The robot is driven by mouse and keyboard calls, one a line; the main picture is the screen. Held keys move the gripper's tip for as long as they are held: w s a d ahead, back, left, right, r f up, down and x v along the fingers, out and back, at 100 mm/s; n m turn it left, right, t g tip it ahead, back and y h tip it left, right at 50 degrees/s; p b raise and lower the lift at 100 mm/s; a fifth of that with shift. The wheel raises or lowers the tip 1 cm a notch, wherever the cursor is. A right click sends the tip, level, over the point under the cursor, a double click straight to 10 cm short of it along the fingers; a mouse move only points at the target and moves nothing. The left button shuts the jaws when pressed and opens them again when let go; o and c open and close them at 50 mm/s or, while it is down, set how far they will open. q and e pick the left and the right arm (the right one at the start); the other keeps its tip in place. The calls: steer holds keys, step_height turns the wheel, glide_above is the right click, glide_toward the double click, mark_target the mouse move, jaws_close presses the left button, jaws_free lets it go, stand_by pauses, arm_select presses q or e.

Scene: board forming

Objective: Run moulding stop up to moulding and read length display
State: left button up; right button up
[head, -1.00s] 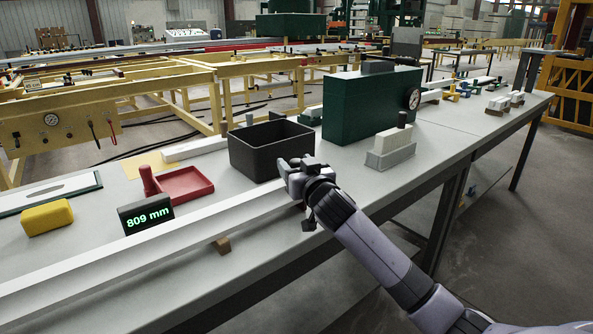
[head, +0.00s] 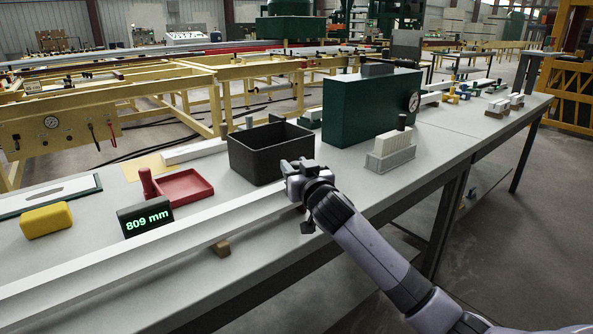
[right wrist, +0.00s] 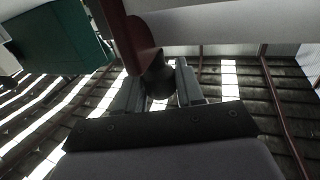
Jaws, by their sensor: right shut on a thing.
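The long white moulding (head: 150,247) lies along the bench's front edge, its right end at my right gripper (head: 306,190). The length display (head: 145,217) stands behind it and reads 809 mm. In the right wrist view my right gripper (right wrist: 157,85) is shut on a dark round knob (right wrist: 159,80) at the red moulding stop (right wrist: 138,40). The moulding (right wrist: 225,25) shows right beside the stop there; I cannot tell if they touch. In the head view my gripper hides the stop. My left gripper is not in view.
Behind the moulding are a red tray (head: 184,187), a yellow block (head: 46,220) and a black bin (head: 268,160). A green box with a gauge (head: 370,108) and a rack of pale strips (head: 391,153) stand farther right.

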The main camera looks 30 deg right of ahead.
steer(key=shift+a+f, duration=0.1)
steer(key=shift+a, duration=0.25)
steer(key=shift+s+a, duration=0.1)
steer(key=shift+a, duration=0.75)
steer(key=shift+a+f, duration=0.15)
steer(key=shift+a, duration=0.45)
steer(key=o, duration=1)
steer(key=shift+a, duration=0.1)
steer(key=shift+c, duration=0.2)
steer(key=shift+s, duration=0.1)
steer(key=v, duration=0.7)
